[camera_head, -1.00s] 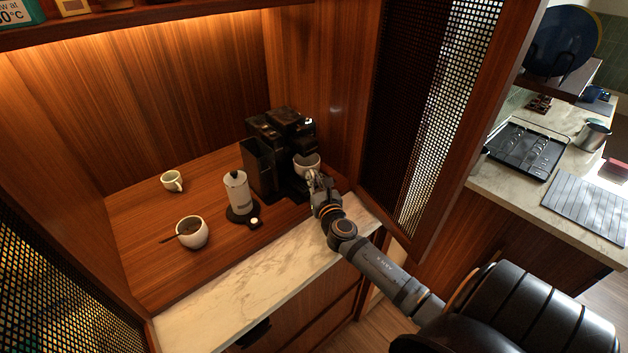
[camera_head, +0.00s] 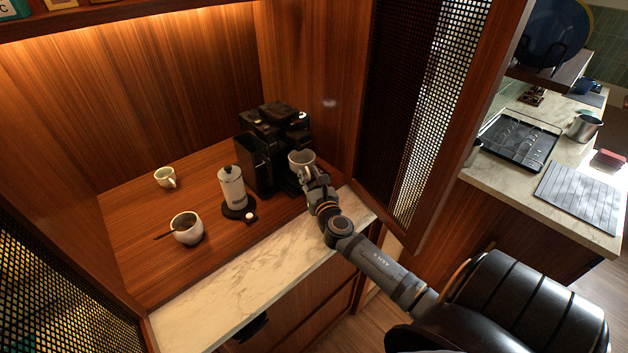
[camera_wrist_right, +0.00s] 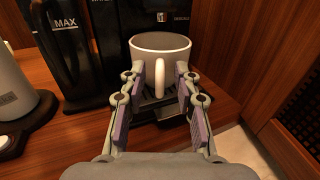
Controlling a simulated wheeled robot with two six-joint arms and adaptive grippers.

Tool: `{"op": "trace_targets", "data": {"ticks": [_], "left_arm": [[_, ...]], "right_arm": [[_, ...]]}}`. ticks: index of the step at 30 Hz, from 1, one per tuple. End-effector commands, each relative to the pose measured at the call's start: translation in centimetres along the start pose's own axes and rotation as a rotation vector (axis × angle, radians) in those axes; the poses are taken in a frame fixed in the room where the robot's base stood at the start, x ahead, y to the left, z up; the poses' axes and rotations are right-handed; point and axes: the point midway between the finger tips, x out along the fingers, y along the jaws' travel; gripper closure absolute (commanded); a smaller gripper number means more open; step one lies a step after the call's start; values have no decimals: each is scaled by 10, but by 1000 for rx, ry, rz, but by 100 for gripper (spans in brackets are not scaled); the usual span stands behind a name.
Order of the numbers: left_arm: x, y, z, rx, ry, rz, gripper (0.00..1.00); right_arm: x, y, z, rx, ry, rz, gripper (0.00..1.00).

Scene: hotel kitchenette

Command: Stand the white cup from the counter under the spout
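The white cup (camera_head: 301,159) is upright at the front of the black coffee machine (camera_head: 277,120), over its drip tray. In the right wrist view the cup (camera_wrist_right: 160,50) has its handle turned toward me. The drip tray (camera_wrist_right: 160,113) is partly hidden by the cup and fingers; I cannot clearly see whether the cup's base touches it. The spout is not clearly seen. My right gripper (camera_head: 309,176) is at the handle. Its fingers (camera_wrist_right: 161,88) stand on either side of the handle, with visible gaps. My left gripper is not in view.
Another white cup (camera_head: 165,177) stands at the back left of the wooden counter. A white bowl with a spoon (camera_head: 187,228) and a white canister on a black base (camera_head: 232,187) stand left of the machine. The marble front edge (camera_head: 240,285) is clear. A mesh door (camera_head: 415,110) stands at right.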

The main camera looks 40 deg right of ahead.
Motion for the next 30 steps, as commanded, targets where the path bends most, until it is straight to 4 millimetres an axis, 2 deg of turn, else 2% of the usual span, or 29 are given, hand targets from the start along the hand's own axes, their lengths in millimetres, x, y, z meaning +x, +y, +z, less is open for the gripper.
{"op": "trace_targets", "data": {"ticks": [1,9,15,20,30], "left_arm": [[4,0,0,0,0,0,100],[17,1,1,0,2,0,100],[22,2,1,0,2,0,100],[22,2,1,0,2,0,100],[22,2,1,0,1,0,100]], "right_arm": [[-10,0,-5,-3,4,2,68],[-76,0,-6,-4,5,3,68],[-108,0,-4,-3,3,1,68],[-115,0,-2,0,1,0,68],[-115,0,-1,0,1,0,68]]}}
